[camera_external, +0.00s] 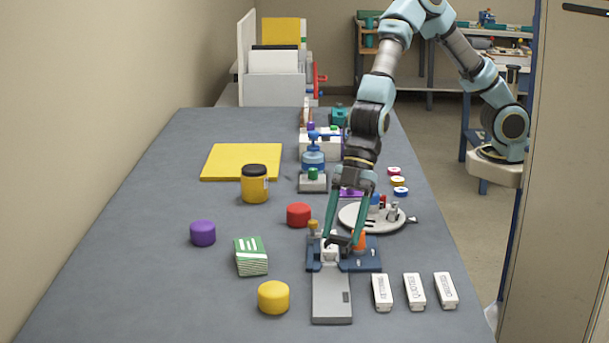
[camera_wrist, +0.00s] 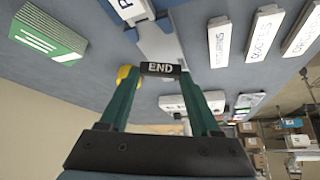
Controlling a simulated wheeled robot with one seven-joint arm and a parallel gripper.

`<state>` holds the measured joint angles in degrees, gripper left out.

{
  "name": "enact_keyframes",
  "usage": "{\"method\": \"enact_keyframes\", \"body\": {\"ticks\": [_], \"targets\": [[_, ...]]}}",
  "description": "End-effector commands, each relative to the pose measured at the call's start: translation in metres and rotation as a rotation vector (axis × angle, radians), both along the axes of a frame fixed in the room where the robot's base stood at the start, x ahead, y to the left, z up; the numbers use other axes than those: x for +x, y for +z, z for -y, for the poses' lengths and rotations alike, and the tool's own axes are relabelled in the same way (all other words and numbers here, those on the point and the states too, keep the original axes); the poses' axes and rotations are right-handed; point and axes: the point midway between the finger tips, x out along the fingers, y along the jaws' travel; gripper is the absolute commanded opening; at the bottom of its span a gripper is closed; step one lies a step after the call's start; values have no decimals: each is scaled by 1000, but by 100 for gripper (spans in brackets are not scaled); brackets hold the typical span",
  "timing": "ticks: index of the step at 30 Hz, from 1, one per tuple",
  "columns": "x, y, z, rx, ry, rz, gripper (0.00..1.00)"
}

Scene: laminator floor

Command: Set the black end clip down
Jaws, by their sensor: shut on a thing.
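My gripper (camera_external: 343,238) is shut on the black end clip (camera_wrist: 160,69), a small dark bar with "END" in white letters. In the wrist view the clip spans the two green fingertips. In the external view the clip shows as a small dark piece (camera_external: 340,239) between the fingers, over the blue fixture (camera_external: 366,263) with the long grey plate (camera_external: 332,303) in front. I cannot tell whether the clip touches anything below.
Three white labelled blocks (camera_external: 415,291) lie at the front right. A green-and-white stack (camera_external: 251,257), a yellow round piece (camera_external: 273,297) and a red one (camera_external: 299,214) stand left. A round grey tray (camera_external: 352,222) is behind the fixture. The left tabletop has free room.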

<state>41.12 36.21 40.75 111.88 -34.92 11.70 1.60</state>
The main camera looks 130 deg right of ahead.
Motion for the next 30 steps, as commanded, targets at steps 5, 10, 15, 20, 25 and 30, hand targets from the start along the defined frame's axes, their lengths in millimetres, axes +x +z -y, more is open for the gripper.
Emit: {"method": "enact_keyframes", "body": {"ticks": [5,10,15,20,25,30], "targets": [[6,7,23,-28,144,-91,4],[6,9,41,-90,320,-189,4],[4,9,66,-197,531,-296,4],[-3,5,99,-377,806,-414,4],[-14,2,141,-622,1090,-496,4],[-25,4,185,-884,1320,-520,4]]}}
